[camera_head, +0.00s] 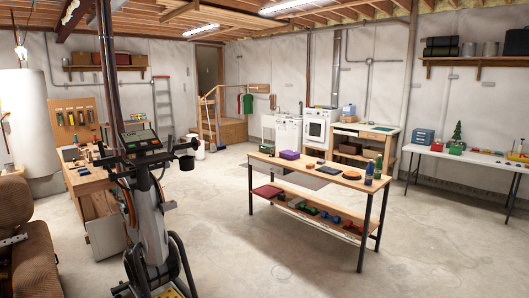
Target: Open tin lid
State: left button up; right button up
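I cannot make out the tin for certain. A small purple box (289,155) lies on the wooden workbench (265,160) in the middle of the room; I cannot tell whether it is a tin or has a lid. A low round orange object (352,175) lies farther right on the same top, too small to identify. Neither of my grippers shows in the head view.
An exercise machine (150,215) stands close at front left, beside a brown recliner (25,245). A blue bottle (369,174) and green bottle (378,167) stand on the workbench. A white table (480,159) is at right. The front-right floor is clear.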

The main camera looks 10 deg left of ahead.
aim_at(268, 147)
jog(key=i+u, duration=0.1)
jog(key=i, duration=0.35)
jog(key=i+z, duration=0.15)
jog(key=i, duration=0.4)
jog(key=i+j+z, duration=0.2)
jog(key=i, duration=0.35)
jog(key=i+z, duration=0.15)
jog(key=i, duration=0.4)
jog(key=i+j+z, duration=0.15)
jog(key=i+j, duration=0.15)
jog(key=i, duration=0.2)
jog(key=i+j+u, duration=0.1)
jog(key=i+u, duration=0.2)
jog(key=i, duration=0.15)
jog(key=i+u, duration=0.3)
jog(key=i, duration=0.15)
jog(key=i+l+u, duration=0.3)
jog(key=i, duration=0.15)
jog(key=i+l+u, duration=0.25)
jog(key=i, duration=0.2)
jog(key=i+j, duration=0.25)
jog(key=i, duration=0.2)
jog(key=i+j+u, duration=0.1)
jog(key=i+j, duration=0.15)
jog(key=i, duration=0.2)
jog(key=i+j, duration=0.2)
jog(key=i, duration=0.25)
